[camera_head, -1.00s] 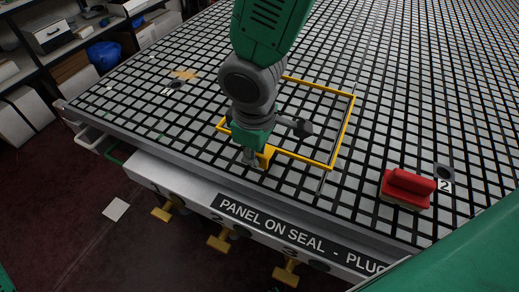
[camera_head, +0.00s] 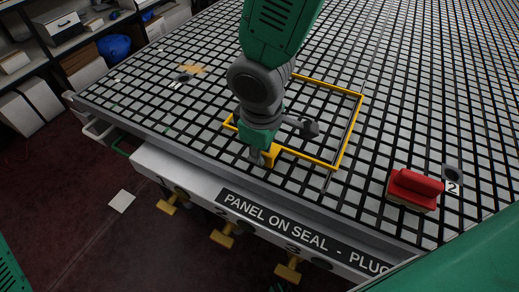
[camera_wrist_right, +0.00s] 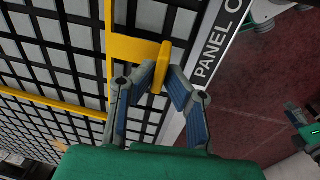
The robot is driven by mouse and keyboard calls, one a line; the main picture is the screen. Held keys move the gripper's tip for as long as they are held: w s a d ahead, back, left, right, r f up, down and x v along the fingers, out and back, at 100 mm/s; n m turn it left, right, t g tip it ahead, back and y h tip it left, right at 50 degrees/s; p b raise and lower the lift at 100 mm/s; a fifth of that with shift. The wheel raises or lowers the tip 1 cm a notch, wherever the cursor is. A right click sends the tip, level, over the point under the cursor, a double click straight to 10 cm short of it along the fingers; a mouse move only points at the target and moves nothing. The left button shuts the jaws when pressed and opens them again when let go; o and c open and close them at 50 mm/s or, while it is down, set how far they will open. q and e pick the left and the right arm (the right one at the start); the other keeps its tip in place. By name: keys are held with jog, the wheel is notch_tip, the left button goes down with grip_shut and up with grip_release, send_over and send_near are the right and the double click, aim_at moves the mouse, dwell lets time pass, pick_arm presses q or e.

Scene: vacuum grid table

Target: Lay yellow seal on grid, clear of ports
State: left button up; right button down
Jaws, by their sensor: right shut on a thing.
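The yellow seal (camera_head: 352,125) is a thin rectangular frame over the grid table (camera_head: 430,100), near its front edge. I cannot tell whether it touches the grid all round. My right gripper (camera_head: 262,160) is shut on the yellow tab on its near side; the tab also shows between the fingers in the right wrist view (camera_wrist_right: 161,68). The arm hides the seal's left part. Port 1 (camera_head: 184,77) lies left of the seal and port 2 (camera_head: 452,173) to its right, both outside the frame.
A red-handled block (camera_head: 415,188) sits right of the seal, beside port 2. Yellow valve handles (camera_head: 222,236) stick out below the front panel (camera_head: 300,228). Shelves with boxes (camera_head: 60,28) stand at the left. The grid beyond the seal is clear.

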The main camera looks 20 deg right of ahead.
jog(key=shift+d+f, duration=0.35)
jog(key=shift+d, duration=0.1)
jog(key=shift+f, duration=0.1)
jog(key=shift+a+f+b, duration=0.25)
jog(key=shift+a+b, duration=0.05)
jog(key=c, duration=1.6)
grip_release()
jog(key=shift+o, duration=0.2)
jog(key=shift+d, duration=0.1)
notch_tip(320, 180, up, 12)
jog(key=s, duration=0.1)
jog(key=shift+a, duration=0.35)
